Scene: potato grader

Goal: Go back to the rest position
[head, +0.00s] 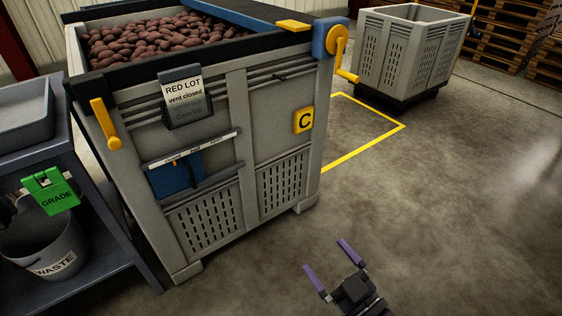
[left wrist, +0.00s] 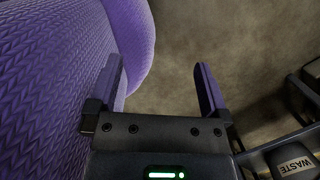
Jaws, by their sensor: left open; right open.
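My right gripper (head: 334,270) shows at the bottom of the head view, its two purple fingers spread apart with nothing between them, above the bare floor. It is apart from the big grey crate to its left. My left gripper (left wrist: 160,85) shows only in the left wrist view. Its purple fingers are apart and empty. A purple knitted-looking surface, too close to place for sure, fills the left of that view beside one finger.
A grey crate (head: 245,110) of red potatoes with a yellow handle (head: 105,124) stands ahead. A steel bench (head: 95,215) with a waste bucket (head: 48,250) is at left. An empty-looking crate (head: 408,50) stands behind. Floor at right is clear. The bucket also shows in the left wrist view (left wrist: 295,164).

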